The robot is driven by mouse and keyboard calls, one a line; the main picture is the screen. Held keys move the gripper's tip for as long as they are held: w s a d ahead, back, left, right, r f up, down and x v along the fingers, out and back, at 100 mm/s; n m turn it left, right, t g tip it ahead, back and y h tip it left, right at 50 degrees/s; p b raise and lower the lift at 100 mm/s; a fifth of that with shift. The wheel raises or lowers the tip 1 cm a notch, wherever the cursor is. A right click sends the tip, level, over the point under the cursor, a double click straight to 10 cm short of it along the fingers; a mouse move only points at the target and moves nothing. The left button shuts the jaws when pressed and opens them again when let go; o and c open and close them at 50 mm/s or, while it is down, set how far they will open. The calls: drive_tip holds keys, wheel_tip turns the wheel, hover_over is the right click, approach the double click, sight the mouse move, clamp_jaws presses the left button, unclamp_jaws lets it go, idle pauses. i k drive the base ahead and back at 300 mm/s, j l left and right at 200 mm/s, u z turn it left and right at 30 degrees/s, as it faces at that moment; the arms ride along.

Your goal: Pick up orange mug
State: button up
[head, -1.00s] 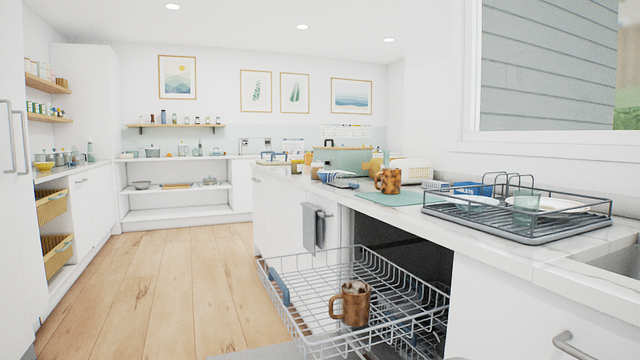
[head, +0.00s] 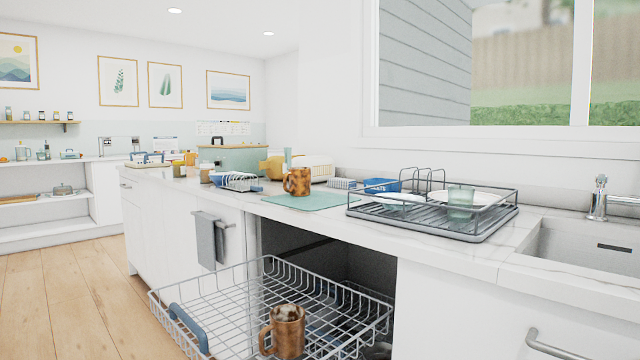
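A brown-orange mottled mug (head: 297,181) stands upright on a teal mat (head: 305,201) on the counter, its handle toward the left. A second mug of similar brown-orange colour (head: 288,331) stands in the pulled-out wire dishwasher rack (head: 218,282), its handle also toward the left. I cannot tell from colour alone which one the task names. My gripper is not in the head view.
A dark dish rack (head: 437,224) with plates and a glass (head: 460,203) stands right of the mat, beside the sink (head: 590,250). The open rack juts out below the counter (head: 420,250). A towel (head: 208,240) hangs on the cabinet. Wooden floor (head: 60,300) is clear at left.

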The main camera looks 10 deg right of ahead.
sight(299, 177)
drive_tip(key=i+j+z, duration=0.25)
drive_tip(key=j+z, duration=0.15)
drive_tip(key=j, duration=0.8)
drive_tip(key=j+z, duration=0.45)
drive_tip(key=j, duration=0.75)
drive_tip(key=i, duration=0.05)
